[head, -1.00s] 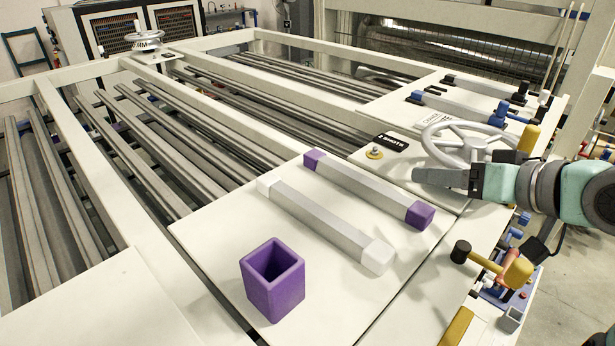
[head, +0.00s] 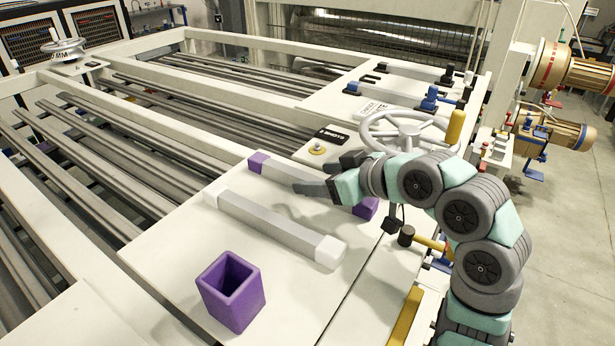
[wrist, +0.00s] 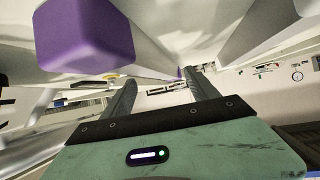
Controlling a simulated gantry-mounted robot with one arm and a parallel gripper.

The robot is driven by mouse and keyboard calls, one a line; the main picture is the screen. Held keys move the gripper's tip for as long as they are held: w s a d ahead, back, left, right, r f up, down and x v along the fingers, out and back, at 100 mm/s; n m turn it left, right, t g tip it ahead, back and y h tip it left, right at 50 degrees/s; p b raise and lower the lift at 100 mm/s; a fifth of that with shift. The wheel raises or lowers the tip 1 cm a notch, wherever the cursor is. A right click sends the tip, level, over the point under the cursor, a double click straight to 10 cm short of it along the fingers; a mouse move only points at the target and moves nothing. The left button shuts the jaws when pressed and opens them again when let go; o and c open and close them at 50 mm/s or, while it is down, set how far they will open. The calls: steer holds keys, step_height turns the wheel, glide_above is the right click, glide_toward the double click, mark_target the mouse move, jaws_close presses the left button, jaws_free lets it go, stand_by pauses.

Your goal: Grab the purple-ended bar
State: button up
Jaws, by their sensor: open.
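The purple-ended bar (head: 285,173) lies on the white panel, grey in the middle with a purple block at each end. Its near right end is partly hidden behind my gripper. My gripper (head: 319,174) is open and empty, reaching in from the right, with its dark fingers over or beside the bar's right half in the head view. I cannot tell whether they straddle it. In the wrist view, my gripper's two dark fingers (wrist: 163,88) are spread apart, and a purple end block (wrist: 85,35) shows large at upper left, outside them.
A white-ended bar (head: 268,222) lies parallel in front. A purple open-topped box (head: 232,291) stands nearer the front. A handwheel (head: 400,128) rises behind my gripper. A yellow-handled mallet (head: 427,242) is at the panel's right edge. The left side of the panel is clear.

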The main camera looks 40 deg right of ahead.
steer(key=shift+x, duration=1.15)
jaws_close()
stand_by(0.5)
